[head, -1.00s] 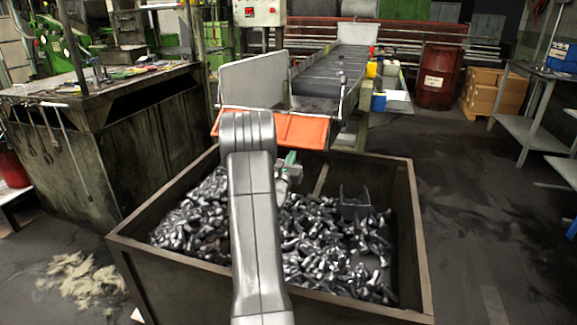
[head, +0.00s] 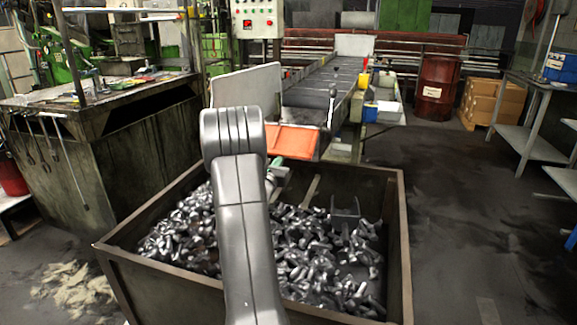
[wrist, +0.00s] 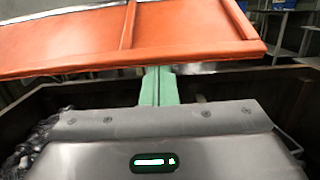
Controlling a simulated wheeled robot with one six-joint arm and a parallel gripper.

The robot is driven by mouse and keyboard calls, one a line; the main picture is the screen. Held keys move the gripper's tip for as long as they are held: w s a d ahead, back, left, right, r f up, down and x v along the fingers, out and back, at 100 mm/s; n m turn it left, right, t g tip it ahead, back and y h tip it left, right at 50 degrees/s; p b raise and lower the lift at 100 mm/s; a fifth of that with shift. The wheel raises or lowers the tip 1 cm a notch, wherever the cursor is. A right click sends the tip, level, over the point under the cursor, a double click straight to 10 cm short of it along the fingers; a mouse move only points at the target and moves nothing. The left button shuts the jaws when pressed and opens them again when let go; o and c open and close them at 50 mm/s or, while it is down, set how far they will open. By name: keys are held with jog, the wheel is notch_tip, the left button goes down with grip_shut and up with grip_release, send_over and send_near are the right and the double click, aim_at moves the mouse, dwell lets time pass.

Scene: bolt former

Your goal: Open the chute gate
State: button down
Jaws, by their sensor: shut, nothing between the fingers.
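The chute gate (head: 292,141) is an orange flap hanging at the near end of the conveyor chute, sloping down over the bolt bin. My arm hides its left part in the head view. In the wrist view the gate (wrist: 70,40) fills the top, with a raised rib and a lower lip. My gripper (wrist: 158,72) shows there as two green fingers, shut together and empty. Their tips are just below the gate's lower lip; I cannot tell whether they touch it. In the head view my gripper (head: 275,164) is mostly hidden behind my arm.
A brown steel bin (head: 403,240) full of bolts (head: 310,245) stands below the gate. A lever with a dark knob (head: 332,90) rises at the chute's right side. A workbench (head: 60,150) stands left.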

jog(key=shift+s+a+r+g+y+p, duration=0.1)
jog(key=shift+s+r+g+y+p, duration=0.15)
jog(key=shift+r, duration=0.25)
jog(key=shift+s+a+r+g+p, duration=0.1)
jog(key=shift+r+g+p, duration=0.1)
jog(key=shift+r+g, duration=0.25)
jog(key=shift+s+a+r+g+y+p, duration=0.15)
jog(key=shift+s+r+g+p, duration=0.1)
jog(key=shift+r, duration=0.3)
jog(key=shift+f, duration=0.15)
notch_tip(320, 180, down, 4)
jog(key=w+b, duration=0.1)
jog(key=b, duration=0.5)
jog(key=v, duration=0.9)
jog(key=shift+s, duration=0.4)
jog(key=shift+w+d, duration=0.1)
jog(key=w+d+r+p, duration=0.1)
jog(key=w+p, duration=0.1)
jog(key=w+d+r+p, duration=0.1)
jog(key=w+p, duration=0.1)
jog(key=w, duration=0.1)
jog(key=w+d+r+p, duration=0.1)
jog(key=w+p, duration=0.1)
jog(key=w, duration=0.1)
jog(key=shift+d+r, duration=0.15)
jog(key=shift+r, duration=0.2)
